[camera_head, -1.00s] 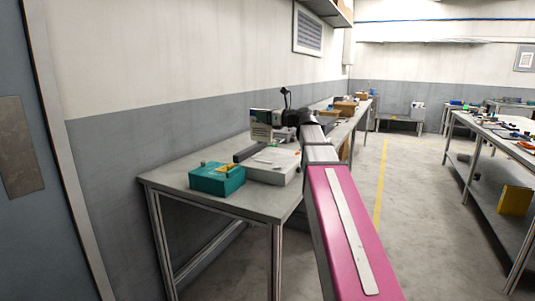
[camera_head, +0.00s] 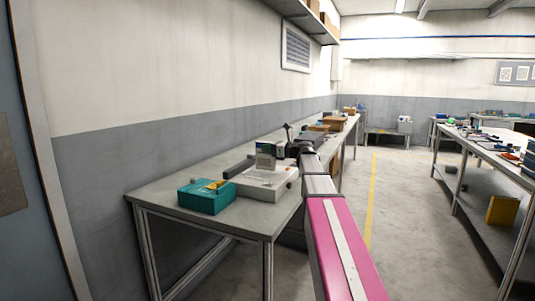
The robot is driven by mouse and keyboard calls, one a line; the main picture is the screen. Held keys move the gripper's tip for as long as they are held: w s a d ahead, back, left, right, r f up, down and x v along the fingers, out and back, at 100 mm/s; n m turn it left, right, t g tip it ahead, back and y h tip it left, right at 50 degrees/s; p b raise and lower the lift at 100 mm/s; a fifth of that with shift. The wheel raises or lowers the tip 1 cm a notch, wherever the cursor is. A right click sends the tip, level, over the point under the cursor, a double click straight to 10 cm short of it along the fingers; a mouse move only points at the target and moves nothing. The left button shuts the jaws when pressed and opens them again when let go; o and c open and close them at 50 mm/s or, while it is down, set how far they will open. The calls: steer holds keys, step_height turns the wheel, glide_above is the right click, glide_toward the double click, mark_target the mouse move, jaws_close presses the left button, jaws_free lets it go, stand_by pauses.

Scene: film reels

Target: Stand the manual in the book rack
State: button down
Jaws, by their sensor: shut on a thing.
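My gripper (camera_head: 282,150) is at the end of my outstretched arm, over the long grey workbench. It is shut on the manual (camera_head: 267,152), a small upright booklet with a pale cover and a green part. The manual shows in front of or just above a white box (camera_head: 262,184) on the bench; I cannot tell whether they touch. The fingertips are too small and partly hidden to make out. I cannot pick out the book rack for certain.
A teal box (camera_head: 206,197) with a yellow item stands near the bench's front edge. A dark grey block (camera_head: 238,167) lies beside the white box. Brown boxes (camera_head: 333,122) stand farther along the bench. Another workbench (camera_head: 480,150) stands right, across open floor.

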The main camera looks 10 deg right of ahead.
mark_target(266, 156)
steer(key=shift+f, duration=1)
steer(key=shift+f, duration=0.15)
steer(key=c, duration=1)
jaws_free()
